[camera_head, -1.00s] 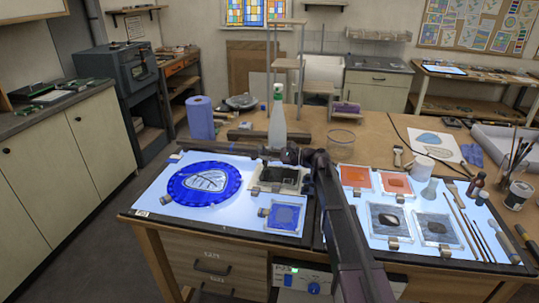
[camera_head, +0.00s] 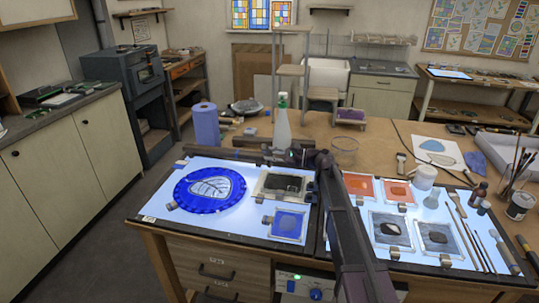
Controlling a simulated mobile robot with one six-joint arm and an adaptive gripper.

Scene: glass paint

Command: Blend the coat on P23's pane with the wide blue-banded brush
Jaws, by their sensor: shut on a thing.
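Several small panes lie on two glowing light panels, and their labels are too small to read, so I cannot tell which is P23's. On the left panel (camera_head: 165,228) are a blue-coated pane (camera_head: 289,223) and a dark-coated pane (camera_head: 278,184). On the right panel are orange panes (camera_head: 357,184) and grey panes with dark patches (camera_head: 391,227). My arm rises from the bottom centre between the panels and bends at their far edge. My gripper cannot be made out, nor can the wide blue-banded brush.
A large blue disc with a leaf design (camera_head: 209,187) lies on the left panel. A spray bottle (camera_head: 281,130), a blue roll (camera_head: 205,124) and a glass jar (camera_head: 344,149) stand behind. Thin brushes (camera_head: 472,236) lie at the right, near a brush pot (camera_head: 519,200).

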